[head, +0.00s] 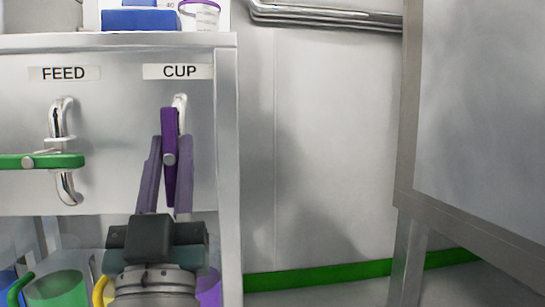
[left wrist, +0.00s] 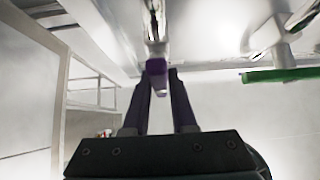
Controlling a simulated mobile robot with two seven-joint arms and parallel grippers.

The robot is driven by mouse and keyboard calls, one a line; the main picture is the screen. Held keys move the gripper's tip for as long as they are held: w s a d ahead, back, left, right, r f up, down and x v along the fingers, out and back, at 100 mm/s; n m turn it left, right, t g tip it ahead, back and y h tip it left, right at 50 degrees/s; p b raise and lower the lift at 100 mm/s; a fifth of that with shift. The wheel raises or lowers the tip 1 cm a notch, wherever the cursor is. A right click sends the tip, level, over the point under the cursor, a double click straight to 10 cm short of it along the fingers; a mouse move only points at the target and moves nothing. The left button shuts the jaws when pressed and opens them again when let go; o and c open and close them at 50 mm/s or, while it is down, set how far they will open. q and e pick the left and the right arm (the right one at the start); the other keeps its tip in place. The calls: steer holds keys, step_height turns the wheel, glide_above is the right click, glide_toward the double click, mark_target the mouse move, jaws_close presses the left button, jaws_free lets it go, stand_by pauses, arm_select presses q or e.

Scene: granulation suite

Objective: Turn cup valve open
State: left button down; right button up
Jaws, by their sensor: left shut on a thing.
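The cup valve has a long purple handle (head: 169,150) hanging upright below the CUP label (head: 179,71), in line with its short metal pipe (head: 180,101). My left gripper (head: 170,155) comes up from below, with one finger on each side of the handle, and is shut on it. The left wrist view also shows the purple handle (left wrist: 157,68) between the fingertips of the left gripper (left wrist: 158,78). The lower pipe of this valve is hidden behind the handle and gripper. My right gripper is in neither view.
The feed valve's green handle (head: 40,161) lies level to the left, crossing its pipe. Below stand a green container (head: 58,290) and a purple one (head: 209,288), partly hidden. A steel-framed panel (head: 480,110) stands at the right. Open space lies between it and the cabinet.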

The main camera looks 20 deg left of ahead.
arm_select(q)
steer(key=c, duration=0.8)
jaws_free()
steer(key=v, duration=1)
steer(key=shift+p, duration=0.3)
